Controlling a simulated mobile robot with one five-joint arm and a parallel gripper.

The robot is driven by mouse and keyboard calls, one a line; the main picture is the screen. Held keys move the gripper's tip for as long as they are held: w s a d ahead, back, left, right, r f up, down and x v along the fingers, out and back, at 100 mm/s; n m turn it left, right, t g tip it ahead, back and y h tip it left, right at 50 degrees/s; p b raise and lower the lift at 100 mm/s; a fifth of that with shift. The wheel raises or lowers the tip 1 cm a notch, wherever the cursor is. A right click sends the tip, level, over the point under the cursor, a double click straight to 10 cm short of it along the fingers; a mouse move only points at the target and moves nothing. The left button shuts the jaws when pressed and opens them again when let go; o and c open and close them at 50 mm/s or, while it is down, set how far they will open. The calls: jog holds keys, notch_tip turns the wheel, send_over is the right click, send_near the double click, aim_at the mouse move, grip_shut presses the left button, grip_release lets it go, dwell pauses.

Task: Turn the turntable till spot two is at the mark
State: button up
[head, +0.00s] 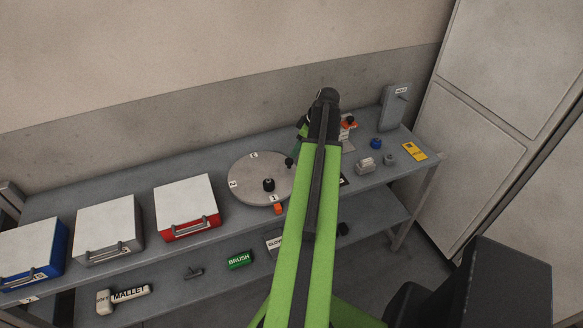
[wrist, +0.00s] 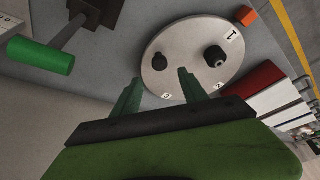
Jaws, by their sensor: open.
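The turntable (head: 248,170) is a pale grey disc on the bench, with labels 1, 2 and 3 near its rim. It also shows in the wrist view (wrist: 190,40). Label 1 (head: 275,198) is beside a small orange block (head: 278,208). Label 2 (head: 233,184) is at the left and label 3 (head: 254,155) at the back. A dark knob (wrist: 214,56) stands near the middle, and another dark knob (wrist: 159,62) near the rim. My gripper (wrist: 159,77) is open; its fingertips appear either side of the rim knob, just short of it. Contact cannot be told.
Red (head: 187,207), white (head: 108,228) and blue (head: 32,252) boxes stand left of the turntable. A green-handled lever (wrist: 40,55) is beside the disc. Small parts (head: 376,143) and a yellow card (head: 415,151) lie to the right. A brush box (head: 240,260) is on the lower shelf.

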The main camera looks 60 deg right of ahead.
aim_at(289, 160)
jog(key=b+x, duration=0.6)
jog(key=x, duration=0.2)
jog(key=shift+w+f, duration=0.1)
jog(key=shift+f, duration=0.15)
jog(key=shift+r, duration=0.1)
grip_shut()
jog(key=shift+a, duration=0.1)
dwell(0.6)
jog(key=shift+d, duration=0.2)
jog(key=shift+w+a, duration=0.1)
jog(key=shift+a, duration=0.05)
